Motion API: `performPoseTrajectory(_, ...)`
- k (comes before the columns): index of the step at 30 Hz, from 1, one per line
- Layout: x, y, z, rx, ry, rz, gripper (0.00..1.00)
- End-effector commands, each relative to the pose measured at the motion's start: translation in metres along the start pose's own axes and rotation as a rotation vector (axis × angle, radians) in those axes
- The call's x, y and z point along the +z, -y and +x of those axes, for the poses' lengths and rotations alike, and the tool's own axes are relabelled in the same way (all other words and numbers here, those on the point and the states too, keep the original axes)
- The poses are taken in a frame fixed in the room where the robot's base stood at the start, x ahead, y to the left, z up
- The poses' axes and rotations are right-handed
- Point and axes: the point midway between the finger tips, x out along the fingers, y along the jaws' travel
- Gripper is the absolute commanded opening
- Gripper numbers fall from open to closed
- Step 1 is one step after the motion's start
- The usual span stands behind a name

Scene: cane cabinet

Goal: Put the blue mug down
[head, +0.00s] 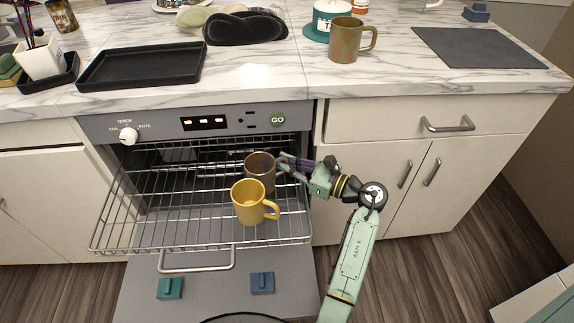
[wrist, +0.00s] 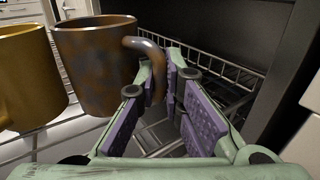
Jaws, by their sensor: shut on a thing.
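No plainly blue mug shows. A brown mug with grey-blue mottling (head: 259,171) is upright at the pulled-out dishwasher rack (head: 150,228); I cannot tell whether its base touches the wires. It also shows in the wrist view (wrist: 95,68). My gripper (head: 287,165) reaches in from the right and is shut on the mug's handle; its purple-padded fingers show in the wrist view (wrist: 168,80). A yellow mug (head: 250,203) stands on the rack just in front of the brown mug, close to it; it also shows in the wrist view (wrist: 28,78).
The marble counter (head: 280,75) above holds a rusty green-brown mug (head: 347,42), a black tray (head: 140,64), a black oblong dish (head: 245,28) and a grey mat (head: 476,47). The rack's left part is free. The open dishwasher door (head: 215,285) lies below.

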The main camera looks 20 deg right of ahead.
Motion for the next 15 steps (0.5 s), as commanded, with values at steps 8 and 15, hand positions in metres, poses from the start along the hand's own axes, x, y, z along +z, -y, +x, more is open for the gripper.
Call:
performPoseTrajectory(8,-0.0134,0.0000,0.0000,-0.001,-0.008,0.012,0.00)
performPoseTrajectory(15,-0.0149,-0.0010,0.0005,0.001,-0.009,0.017,0.17)
